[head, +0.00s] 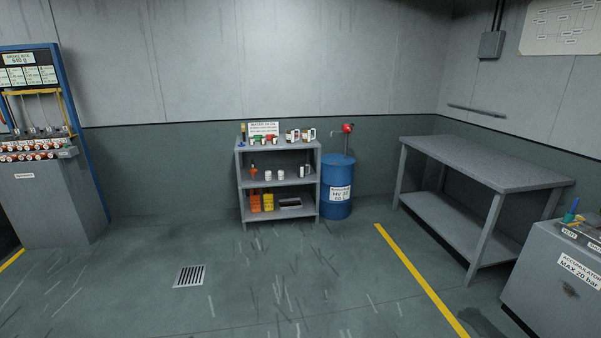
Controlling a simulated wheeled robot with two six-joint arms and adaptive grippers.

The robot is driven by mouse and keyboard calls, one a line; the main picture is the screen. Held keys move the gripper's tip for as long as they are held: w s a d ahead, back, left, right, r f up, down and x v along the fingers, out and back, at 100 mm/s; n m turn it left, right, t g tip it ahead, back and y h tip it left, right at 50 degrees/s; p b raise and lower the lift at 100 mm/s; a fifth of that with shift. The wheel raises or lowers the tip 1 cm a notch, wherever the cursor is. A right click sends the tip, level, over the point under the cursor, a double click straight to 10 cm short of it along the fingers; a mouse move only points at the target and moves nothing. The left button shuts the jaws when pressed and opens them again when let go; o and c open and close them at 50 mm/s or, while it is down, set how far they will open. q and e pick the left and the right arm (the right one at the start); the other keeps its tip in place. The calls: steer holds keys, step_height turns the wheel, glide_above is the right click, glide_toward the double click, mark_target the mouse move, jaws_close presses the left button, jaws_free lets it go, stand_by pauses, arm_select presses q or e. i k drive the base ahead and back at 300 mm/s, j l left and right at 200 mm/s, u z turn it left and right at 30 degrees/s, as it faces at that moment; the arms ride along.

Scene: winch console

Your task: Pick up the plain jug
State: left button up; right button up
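A grey shelf unit (278,183) stands against the back wall, some way off across the floor. White jug-like vessels (308,135) stand at the right end of its top, at least one with a handle. They are small in the picture, and I cannot tell which one is the plain jug. Small cups or cans with red and green marks stand left of them, in front of a white sign (263,128). More small containers (281,174) stand on the middle shelf. Neither of my grippers is in view.
A blue drum (337,180) with a red-handled pump stands right of the shelf. A grey table (480,165) stands along the right wall, and a labelled accumulator cabinet (560,270) at front right. A console (45,190) is at left. Open floor has a drain (189,276).

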mark_target(300, 167)
steer(key=i, duration=3.2)
